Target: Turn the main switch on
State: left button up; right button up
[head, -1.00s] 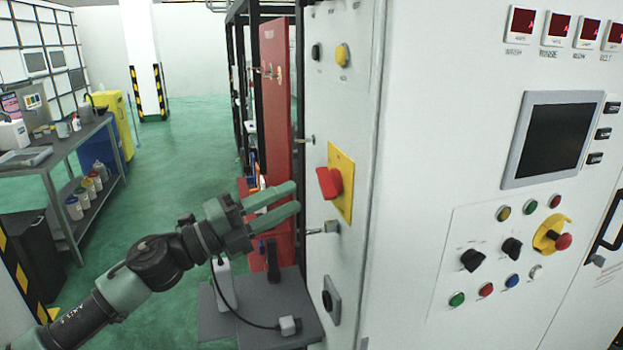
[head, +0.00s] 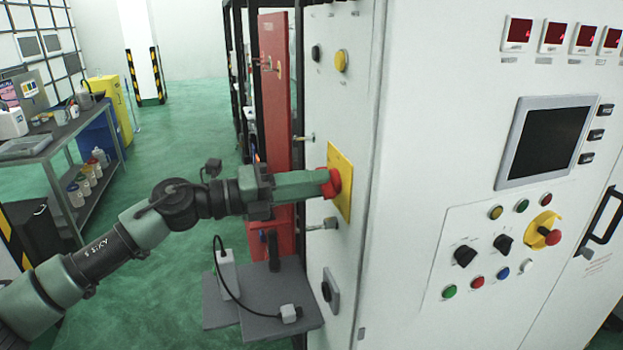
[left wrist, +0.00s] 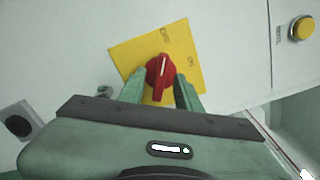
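The main switch is a red rotary knob (head: 334,182) on a yellow plate (head: 343,158) on the cabinet's narrow side. In the left wrist view the knob (left wrist: 160,72) has a white pointer line running roughly toward the top of the picture. My right gripper is not in view.
The white cabinet (head: 430,120) fills the right, with a screen (head: 545,142), buttons and a red emergency knob (head: 549,235). A latch (head: 322,225) sticks out below the switch. A grey shelf (head: 235,312) carries a corded device.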

pick_arm(q)
grip_shut()
jog(key=shift+f, duration=0.1)
jog(key=shift+f+m+b, duration=0.15)
jog(key=shift+m+b, duration=0.55)
jog(key=shift+b, duration=0.4)
jog(key=m+b, duration=0.8)
jog(key=b, duration=0.3)
jog(key=shift+m+b, duration=1.1)
jog(key=shift+m, duration=0.2)
